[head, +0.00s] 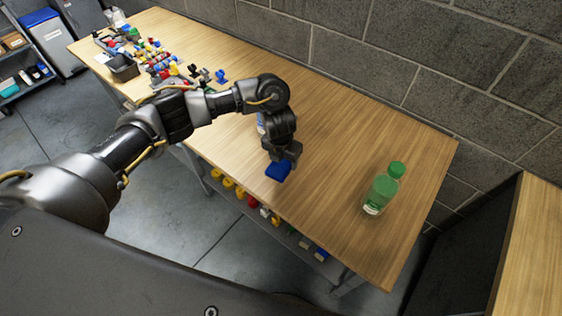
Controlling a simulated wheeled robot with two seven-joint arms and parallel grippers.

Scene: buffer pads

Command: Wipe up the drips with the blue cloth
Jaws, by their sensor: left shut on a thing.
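The blue cloth (278,171) is in my left gripper (279,160), at the front edge of the wooden table (330,135) in the head view. The gripper points down and is shut on the cloth. I cannot tell whether the cloth touches the tabletop. No drips can be made out on the table; the arm hides part of the surface. My right gripper is not in view.
A green bottle (381,192) stands near the table's right end. A small, mostly hidden item (261,122) stands behind my left wrist. Many coloured parts and a dark bin (123,68) crowd the far left. The tabletop between is clear. A brick wall (400,60) runs behind.

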